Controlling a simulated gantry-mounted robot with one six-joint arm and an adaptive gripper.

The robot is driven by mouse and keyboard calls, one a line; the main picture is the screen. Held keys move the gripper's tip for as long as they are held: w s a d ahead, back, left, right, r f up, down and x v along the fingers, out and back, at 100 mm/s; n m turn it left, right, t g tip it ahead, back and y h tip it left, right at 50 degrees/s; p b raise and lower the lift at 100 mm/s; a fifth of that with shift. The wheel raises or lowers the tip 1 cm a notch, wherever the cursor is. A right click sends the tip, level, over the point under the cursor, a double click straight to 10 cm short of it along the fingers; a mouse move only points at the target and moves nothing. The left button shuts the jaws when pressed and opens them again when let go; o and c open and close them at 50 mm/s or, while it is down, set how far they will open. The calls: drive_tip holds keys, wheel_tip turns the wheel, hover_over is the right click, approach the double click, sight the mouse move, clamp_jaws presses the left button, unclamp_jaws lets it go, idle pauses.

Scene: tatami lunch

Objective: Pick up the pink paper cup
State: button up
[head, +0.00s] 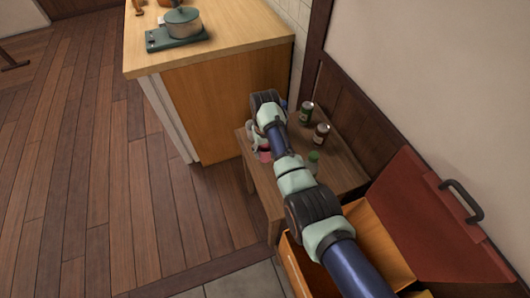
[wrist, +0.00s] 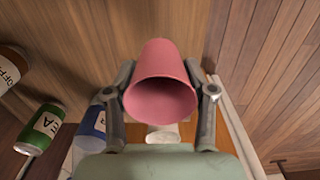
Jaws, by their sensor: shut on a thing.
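The pink paper cup (wrist: 162,65) is between the two fingers of my gripper (wrist: 164,88) in the wrist view. The fingers press on it from both sides, and its open mouth faces the camera. In the head view a small part of the pink cup (head: 264,155) shows below my gripper (head: 262,146), over the left side of the small wooden table. My arm hides part of the scene there. I cannot tell whether the cup touches the table.
A wooden counter (head: 225,105) with a pot (head: 183,22) rises behind. An open red-lidded box (head: 420,215) is at the right.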

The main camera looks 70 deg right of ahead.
wheel_tip(320, 180, up, 16)
drive_tip(key=p, duration=0.5)
drive_tip(key=shift+r+p, duration=0.2)
drive_tip(key=shift+p, duration=0.15)
